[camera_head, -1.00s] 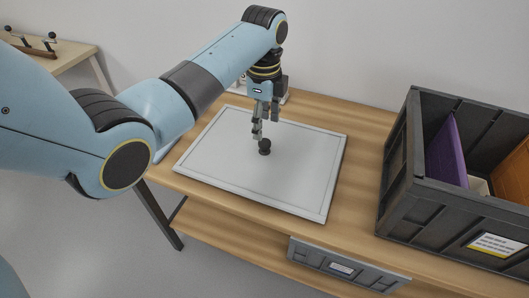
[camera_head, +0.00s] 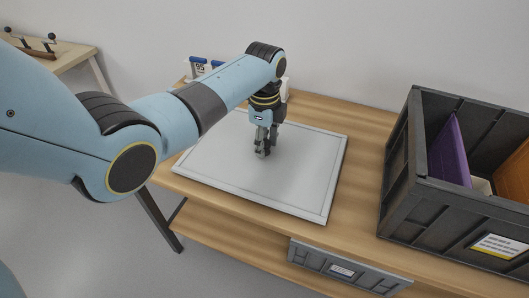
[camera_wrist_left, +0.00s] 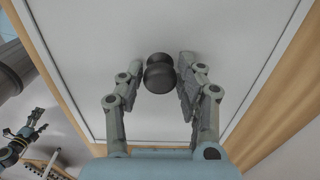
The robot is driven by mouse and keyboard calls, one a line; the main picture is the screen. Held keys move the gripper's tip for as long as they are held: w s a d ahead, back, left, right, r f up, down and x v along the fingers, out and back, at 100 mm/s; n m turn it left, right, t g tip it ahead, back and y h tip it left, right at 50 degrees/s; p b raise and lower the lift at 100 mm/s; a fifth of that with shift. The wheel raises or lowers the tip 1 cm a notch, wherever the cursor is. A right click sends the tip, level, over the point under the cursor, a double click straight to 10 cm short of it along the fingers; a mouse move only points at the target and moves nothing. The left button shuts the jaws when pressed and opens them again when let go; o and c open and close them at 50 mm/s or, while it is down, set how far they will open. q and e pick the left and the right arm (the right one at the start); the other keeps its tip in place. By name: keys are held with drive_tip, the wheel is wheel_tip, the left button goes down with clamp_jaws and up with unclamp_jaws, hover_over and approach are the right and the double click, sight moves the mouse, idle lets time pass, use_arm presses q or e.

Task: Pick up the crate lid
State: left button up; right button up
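The crate lid is a flat light-grey panel (camera_head: 305,165) with a raised rim, lying on the wooden bench. It fills most of the left wrist view (camera_wrist_left: 235,25). A dark round knob (camera_wrist_left: 160,73) stands on it. My left gripper (camera_head: 262,153) points down over the middle of the lid and hides the knob in the head view. In the left wrist view, the fingers of the left gripper (camera_wrist_left: 160,78) are apart on either side of the knob, with a gap visible on the left. A small jointed arm part at the lower left may be my right gripper; its state is unclear.
A dark grey crate (camera_head: 395,190) stands to the right on the bench, with a purple panel (camera_head: 449,152) and an orange panel (camera_head: 513,172) inside. A grey bin (camera_head: 345,268) sits on the lower shelf. Bare bench (camera_head: 362,165) separates lid and crate.

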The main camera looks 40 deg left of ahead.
use_arm(q)
clamp_jaws()
drive_tip(key=shift+r, duration=0.1)
